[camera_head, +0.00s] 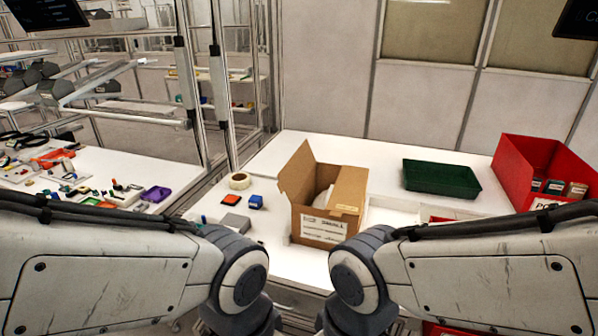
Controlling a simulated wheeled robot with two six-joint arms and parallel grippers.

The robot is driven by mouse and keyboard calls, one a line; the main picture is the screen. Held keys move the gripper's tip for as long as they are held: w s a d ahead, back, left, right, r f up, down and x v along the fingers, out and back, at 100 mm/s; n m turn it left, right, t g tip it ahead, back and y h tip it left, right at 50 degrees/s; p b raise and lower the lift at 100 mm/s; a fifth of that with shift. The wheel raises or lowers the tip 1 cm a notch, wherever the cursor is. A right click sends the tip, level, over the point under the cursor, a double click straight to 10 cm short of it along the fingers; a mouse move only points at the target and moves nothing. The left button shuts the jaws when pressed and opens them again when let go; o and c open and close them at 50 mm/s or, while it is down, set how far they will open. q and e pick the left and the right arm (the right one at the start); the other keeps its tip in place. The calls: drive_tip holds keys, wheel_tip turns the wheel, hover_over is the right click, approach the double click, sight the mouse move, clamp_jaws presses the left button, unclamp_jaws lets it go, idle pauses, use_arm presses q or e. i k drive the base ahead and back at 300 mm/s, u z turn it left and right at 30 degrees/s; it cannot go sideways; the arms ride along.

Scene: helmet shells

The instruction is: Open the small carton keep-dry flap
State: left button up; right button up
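A small brown carton (319,231) stands on the white table between my two arms. Its left flap (297,172) stands up and leans outward. Its right flap (350,188) lies across the right part of the top and bears a small label. Something pale shows inside through the gap between the flaps. A white printed label is on the carton's front face. Which flap is the keep-dry one I cannot read. My left and right arms reach in from the sides, but both grippers are below the frame's lower edge.
A green tray (441,179) and a red bin (545,170) holding several small boxes stand to the right of the carton. A tape roll (239,181), small coloured blocks (255,202) and a grey box (236,223) lie to its left. A side table (120,167) holds scattered parts.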

sight(346, 196)
drive_tip(key=z, duration=0.05)
drive_tip(key=k, duration=0.5)
drive_tip(key=u, duration=1.25)
drive_tip(key=i, duration=0.95)
drive_tip(key=z, duration=1.8)
